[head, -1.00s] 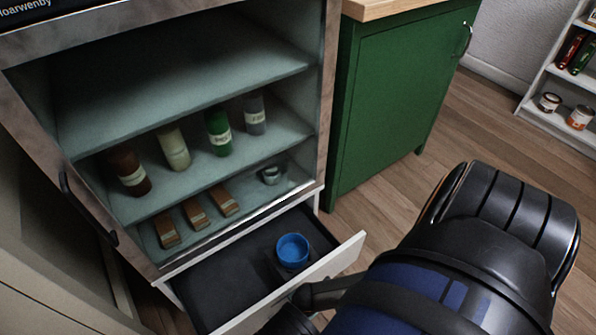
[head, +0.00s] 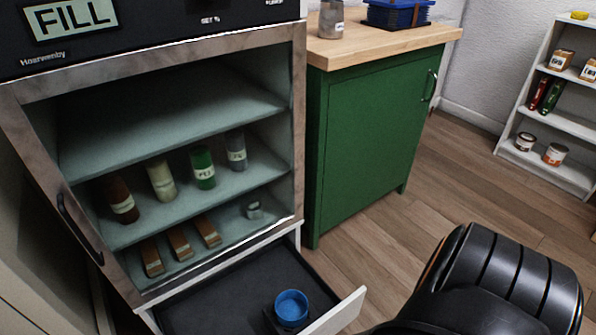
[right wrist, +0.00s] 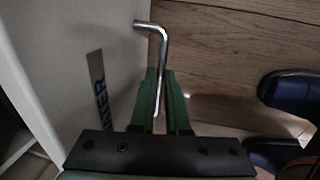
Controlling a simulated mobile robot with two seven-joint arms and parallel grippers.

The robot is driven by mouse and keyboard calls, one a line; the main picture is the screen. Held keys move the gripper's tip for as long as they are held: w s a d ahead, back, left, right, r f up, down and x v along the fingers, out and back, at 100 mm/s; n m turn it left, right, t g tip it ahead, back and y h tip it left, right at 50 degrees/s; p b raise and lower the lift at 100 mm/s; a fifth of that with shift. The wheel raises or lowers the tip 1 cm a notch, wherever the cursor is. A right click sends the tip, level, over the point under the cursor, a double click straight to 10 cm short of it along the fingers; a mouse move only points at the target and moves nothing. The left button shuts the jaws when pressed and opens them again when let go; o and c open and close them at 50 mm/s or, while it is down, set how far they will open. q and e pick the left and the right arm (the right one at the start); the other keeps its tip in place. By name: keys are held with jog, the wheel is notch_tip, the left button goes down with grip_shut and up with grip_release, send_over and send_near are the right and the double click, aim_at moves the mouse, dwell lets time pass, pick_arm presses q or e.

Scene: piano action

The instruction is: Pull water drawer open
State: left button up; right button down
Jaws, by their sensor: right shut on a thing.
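The water drawer (head: 215,306) is pulled well out below the open cabinet, with a dark inner floor and a pale front panel. A blue round cup (head: 291,307) stands inside it near the front. In the right wrist view, the drawer front (right wrist: 65,70) carries a partly hidden label (right wrist: 101,90) ending in "TER". A bent metal handle (right wrist: 151,27) sticks out from that front. My right gripper (right wrist: 161,78), with green fingers, is shut on the handle. In the head view the right hand is out of frame. My left gripper is not in view.
The cabinet (head: 180,50) above holds several bottles and brown blocks on its shelves. A green cupboard (head: 365,140) with a wooden top stands to its right. A white shelf unit (head: 545,125) is at the far right. Wooden floor (head: 400,240) is clear between them.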

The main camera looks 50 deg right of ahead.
jog(key=c, duration=0.9)
grip_release()
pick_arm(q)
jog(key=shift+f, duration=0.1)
pick_arm(e)
jog(key=shift+r, duration=0.1)
pick_arm(q)
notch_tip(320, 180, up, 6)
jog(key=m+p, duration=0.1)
jog(key=p, duration=0.5)
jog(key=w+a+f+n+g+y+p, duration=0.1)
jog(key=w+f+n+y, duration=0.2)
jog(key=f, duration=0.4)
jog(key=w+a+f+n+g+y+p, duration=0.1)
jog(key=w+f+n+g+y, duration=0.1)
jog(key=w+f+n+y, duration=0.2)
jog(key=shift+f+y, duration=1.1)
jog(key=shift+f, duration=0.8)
pick_arm(e)
jog(key=shift+s+a+r, duration=0.1)
jog(key=shift+s+r, duration=0.3)
jog(key=shift+r, duration=1.6)
jog(key=shift+s+a+r, duration=0.1)
jog(key=shift+s+r, duration=0.25)
jog(key=shift+r, duration=1.65)
jog(key=shift+s+r, duration=0.4)
jog(key=shift+r, duration=1.6)
